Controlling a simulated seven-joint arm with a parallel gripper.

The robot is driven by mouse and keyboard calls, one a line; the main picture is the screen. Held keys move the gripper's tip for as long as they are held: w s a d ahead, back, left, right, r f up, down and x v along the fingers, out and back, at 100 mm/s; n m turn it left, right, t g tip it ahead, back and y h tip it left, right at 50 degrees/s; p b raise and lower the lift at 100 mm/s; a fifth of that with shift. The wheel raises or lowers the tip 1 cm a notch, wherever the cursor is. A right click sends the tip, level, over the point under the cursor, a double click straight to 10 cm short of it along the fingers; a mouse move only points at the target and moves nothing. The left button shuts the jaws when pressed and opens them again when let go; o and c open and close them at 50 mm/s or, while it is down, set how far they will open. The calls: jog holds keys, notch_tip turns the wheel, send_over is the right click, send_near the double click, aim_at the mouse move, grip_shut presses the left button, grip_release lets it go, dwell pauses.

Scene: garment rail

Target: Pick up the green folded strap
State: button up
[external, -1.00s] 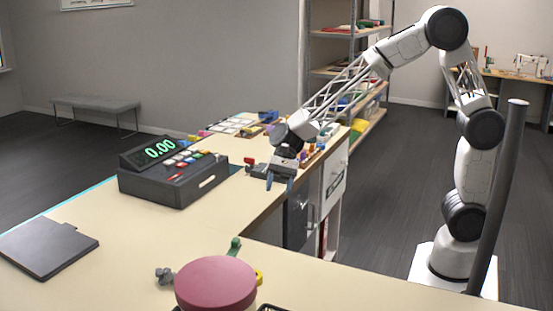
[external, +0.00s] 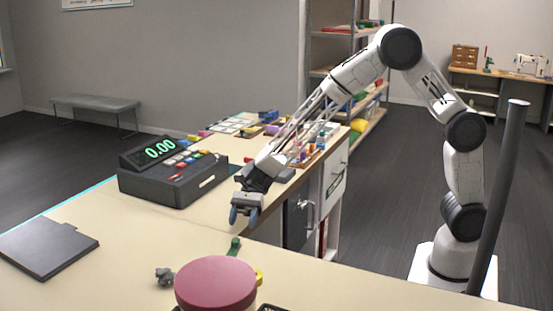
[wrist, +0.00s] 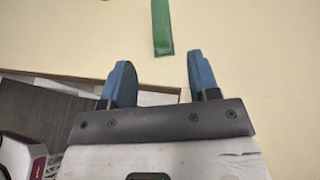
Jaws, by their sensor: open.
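The green folded strap (external: 234,246) lies on the cream counter, just behind the round maroon object in the external view. In the wrist view the strap (wrist: 162,28) is a narrow green strip at the top, running out of the frame. My gripper (external: 242,219) is above the counter near its inner edge, a little behind the strap. In the wrist view my gripper (wrist: 160,78) has its two blue fingers apart, with nothing between them. The strap's near end lies beyond the fingertips, in line with the gap.
A round maroon object (external: 216,283) stands close to the strap, with a small grey item (external: 165,276) and a yellow item (external: 259,276) beside it. A cash register (external: 173,172) stands behind, left of my gripper. A dark flat panel (external: 45,247) lies at left; the counter between is clear.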

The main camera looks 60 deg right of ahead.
aim_at(235, 240)
jog(key=shift+x, duration=1.3)
jog(key=shift+x, duration=2.6)
jog(key=c, duration=0.9)
jog(key=shift+r, duration=0.1)
